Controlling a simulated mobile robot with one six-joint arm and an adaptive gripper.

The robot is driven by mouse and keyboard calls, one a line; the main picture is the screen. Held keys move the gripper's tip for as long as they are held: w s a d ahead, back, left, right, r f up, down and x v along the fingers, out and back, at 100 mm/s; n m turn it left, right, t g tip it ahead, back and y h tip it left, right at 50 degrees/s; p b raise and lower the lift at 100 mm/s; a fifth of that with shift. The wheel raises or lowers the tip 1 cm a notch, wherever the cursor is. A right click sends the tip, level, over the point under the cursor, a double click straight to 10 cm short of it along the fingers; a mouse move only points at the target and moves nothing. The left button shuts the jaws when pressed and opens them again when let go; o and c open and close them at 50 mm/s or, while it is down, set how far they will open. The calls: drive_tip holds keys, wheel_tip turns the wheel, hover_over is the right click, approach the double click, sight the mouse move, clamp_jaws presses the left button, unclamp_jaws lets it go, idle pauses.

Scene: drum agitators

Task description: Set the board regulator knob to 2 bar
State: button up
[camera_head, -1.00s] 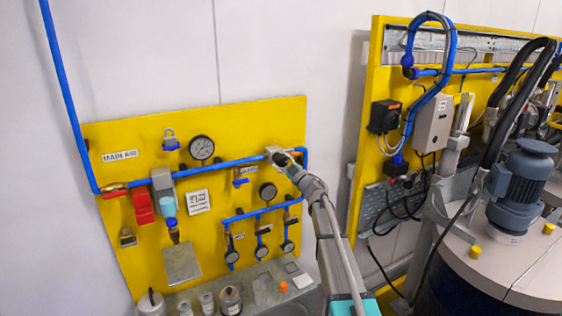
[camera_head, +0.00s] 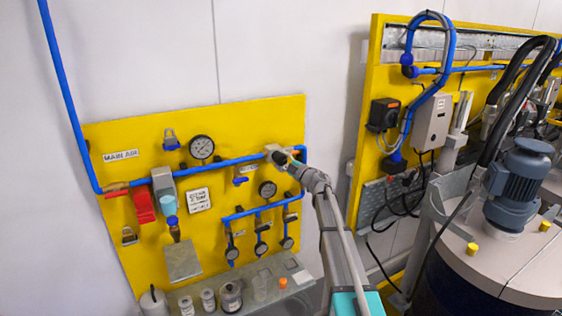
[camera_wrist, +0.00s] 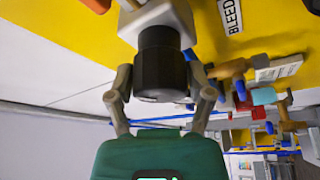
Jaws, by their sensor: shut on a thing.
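The board regulator is a pale grey block (camera_head: 275,151) at the upper right of the yellow board, on the blue pipe. It also shows at the top of the wrist view (camera_wrist: 160,18). Its black ribbed knob (camera_wrist: 160,62) points toward my wrist camera. My gripper (camera_wrist: 162,88) is shut on the knob, with one finger on each side of it. In the head view my gripper (camera_head: 288,160) largely hides the knob. A round gauge (camera_head: 267,189) sits below the regulator. Its reading is too small to tell, and no knob setting mark is legible.
The yellow board (camera_head: 105,200) also carries a red valve part (camera_head: 143,206), a larger gauge (camera_head: 201,147) and several small gauges on lower blue pipes. A grey shelf (camera_head: 265,287) with jars stands below. A motor-topped drum (camera_head: 516,190) is at right.

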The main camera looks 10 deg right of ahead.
drive_tip(key=o, duration=1.1)
